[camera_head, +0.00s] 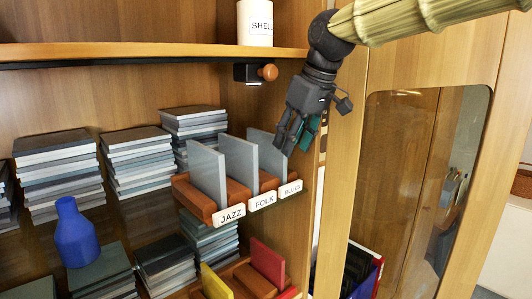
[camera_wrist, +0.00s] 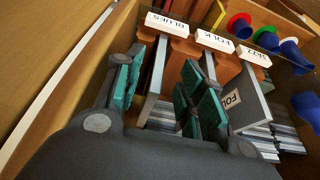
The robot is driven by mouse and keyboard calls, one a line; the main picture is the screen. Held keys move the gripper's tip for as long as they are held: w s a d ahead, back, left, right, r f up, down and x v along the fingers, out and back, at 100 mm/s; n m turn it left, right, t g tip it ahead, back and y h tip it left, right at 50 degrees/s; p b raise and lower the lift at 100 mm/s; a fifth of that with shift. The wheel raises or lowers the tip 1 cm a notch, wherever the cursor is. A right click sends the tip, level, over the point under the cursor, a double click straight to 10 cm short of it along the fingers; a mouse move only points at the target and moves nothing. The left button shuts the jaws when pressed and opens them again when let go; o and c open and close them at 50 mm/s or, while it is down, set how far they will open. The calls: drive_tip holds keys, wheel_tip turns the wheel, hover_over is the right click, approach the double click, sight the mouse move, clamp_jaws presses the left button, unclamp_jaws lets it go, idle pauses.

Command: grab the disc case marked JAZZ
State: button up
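Three thin grey disc cases stand upright in a reddish-brown rack (camera_head: 196,203) with white labels. The BLUES case (camera_head: 265,150) is at right. My gripper (camera_head: 297,135) is open at the BLUES end, away from the JAZZ case. In the wrist view its teal-padded fingers (camera_wrist: 162,92) are spread, with the BLUES case (camera_wrist: 155,78) showing between them.
Stacks of cases (camera_head: 140,160) fill the shelf at left. A blue vase (camera_head: 76,234) stands in front of them. The cabinet's side panel (camera_head: 340,150) is close right of my gripper.

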sight(272, 160)
drive_tip(key=shift+w+a+p+x, duration=0.15)
drive_tip(key=shift+p+x, duration=0.55)
drive_tip(key=shift+x, duration=0.65)
drive_tip(key=shift+w+a+p+x, duration=0.15)
drive_tip(key=shift+p+x, duration=0.5)
drive_tip(key=shift+x, duration=0.75)
drive_tip(key=shift+r, duration=0.2)
drive_tip(key=shift+c, duration=0.4)
clamp_jaws()
